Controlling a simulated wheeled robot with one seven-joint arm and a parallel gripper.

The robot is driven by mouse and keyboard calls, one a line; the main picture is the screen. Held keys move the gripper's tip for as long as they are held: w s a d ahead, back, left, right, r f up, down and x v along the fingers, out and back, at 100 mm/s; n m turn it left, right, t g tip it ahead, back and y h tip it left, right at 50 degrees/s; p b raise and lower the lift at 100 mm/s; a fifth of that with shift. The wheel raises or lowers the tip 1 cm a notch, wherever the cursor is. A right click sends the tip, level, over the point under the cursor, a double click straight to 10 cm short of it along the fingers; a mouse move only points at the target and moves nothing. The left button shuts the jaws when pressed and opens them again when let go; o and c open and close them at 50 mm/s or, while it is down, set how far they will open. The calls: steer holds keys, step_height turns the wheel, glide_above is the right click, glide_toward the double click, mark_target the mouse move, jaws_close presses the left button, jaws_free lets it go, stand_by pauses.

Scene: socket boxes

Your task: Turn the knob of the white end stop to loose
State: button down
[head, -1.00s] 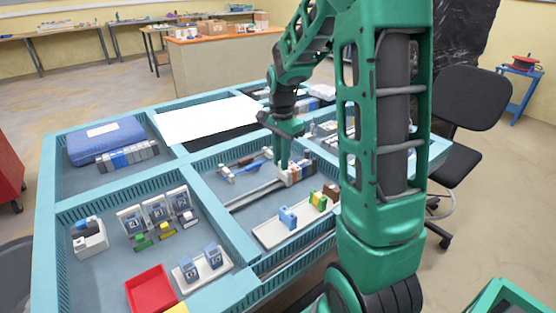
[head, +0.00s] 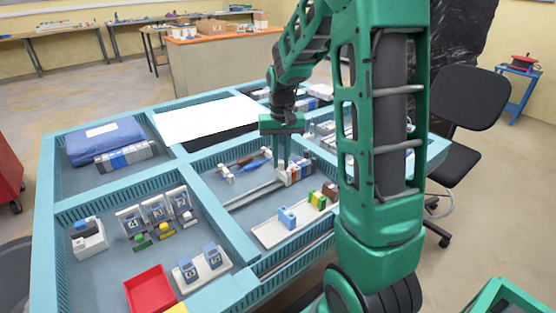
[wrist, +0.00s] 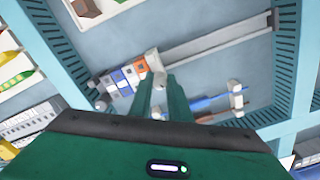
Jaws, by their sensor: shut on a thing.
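The white end stop (head: 286,178) sits on the metal rail at the left end of a row of coloured terminal blocks (head: 302,170). In the wrist view the white end stop (wrist: 153,60) shows just beyond my fingertips, with its small pale knob (wrist: 160,80) at the tips. My gripper (head: 283,166) points down at the end stop from above. In the wrist view my gripper (wrist: 161,84) is shut on the knob. The fingers partly hide the knob, so its turned position cannot be read.
The bare rail (head: 252,194) runs left of the end stop. A screwdriver (wrist: 210,98) lies on a stand beside it. A white tray (head: 270,236) with blocks is in front. Blue walls (head: 240,252) divide the table into compartments.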

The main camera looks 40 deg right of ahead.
mark_target(281, 161)
steer(key=n, duration=0.7)
steer(key=shift+w+r, duration=0.15)
steer(key=shift+w, duration=0.1)
steer(key=n, duration=0.6)
steer(key=shift+n, duration=0.4)
steer(key=c, duration=1.7)
jaws_free()
steer(key=shift+s, duration=0.1)
steer(key=shift+o, duration=0.2)
step_height(281, 161, up, 10)
steer(key=shift+r, duration=0.25)
